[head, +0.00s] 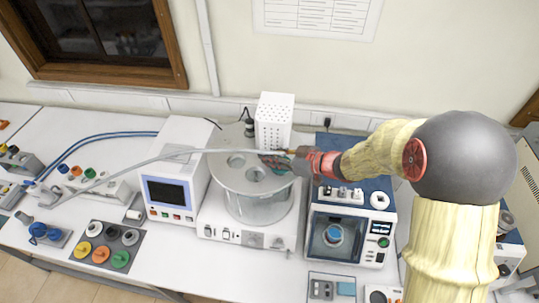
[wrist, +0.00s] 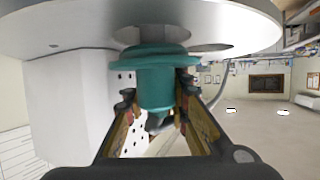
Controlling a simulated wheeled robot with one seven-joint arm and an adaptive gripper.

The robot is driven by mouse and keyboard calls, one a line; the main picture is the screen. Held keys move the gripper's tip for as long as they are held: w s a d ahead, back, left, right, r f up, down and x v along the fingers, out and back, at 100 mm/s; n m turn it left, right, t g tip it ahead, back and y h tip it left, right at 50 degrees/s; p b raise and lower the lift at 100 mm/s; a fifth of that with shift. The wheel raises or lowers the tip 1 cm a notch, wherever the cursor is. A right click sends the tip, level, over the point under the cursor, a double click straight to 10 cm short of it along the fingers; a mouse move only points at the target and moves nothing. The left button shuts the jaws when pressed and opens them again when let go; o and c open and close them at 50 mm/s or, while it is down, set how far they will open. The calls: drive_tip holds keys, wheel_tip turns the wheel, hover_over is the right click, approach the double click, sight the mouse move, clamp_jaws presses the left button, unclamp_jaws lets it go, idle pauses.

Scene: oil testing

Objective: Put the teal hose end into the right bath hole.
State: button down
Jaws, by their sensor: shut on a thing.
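The teal hose end (wrist: 155,80) is held between the two fingers of my gripper (wrist: 158,103) in the wrist view. Its wide flange is close to the bath lid (wrist: 60,18) and overlaps a dark hole (wrist: 140,36); I cannot tell whether it touches or enters it. In the head view my gripper (head: 280,163) is over the right side of the round bath (head: 258,203), hiding the right hole. The left hole (head: 237,160) and front hole (head: 255,174) are visible and empty. The grey hose (head: 150,160) runs left from my gripper.
A white perforated box (head: 273,120) stands just behind my gripper. A white unit with a screen (head: 166,192) stands left of the bath, and a blue-and-white tester (head: 350,235) stands right. Coloured caps (head: 103,246) sit on a mat at the front left.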

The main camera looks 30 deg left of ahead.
drive_tip(key=shift+f+b, duration=0.3)
drive_tip(key=shift+f, duration=0.35)
drive_tip(key=shift+r, duration=0.1)
drive_tip(key=shift+r+p, duration=0.4)
drive_tip(key=shift+p, duration=0.05)
drive_tip(key=shift+r+p, duration=0.35)
drive_tip(key=shift+p, duration=0.25)
idle(0.5)
drive_tip(key=shift+f+b, duration=0.45)
drive_tip(key=shift+f, duration=0.4)
idle(0.5)
drive_tip(key=c, duration=1.9)
unclamp_jaws()
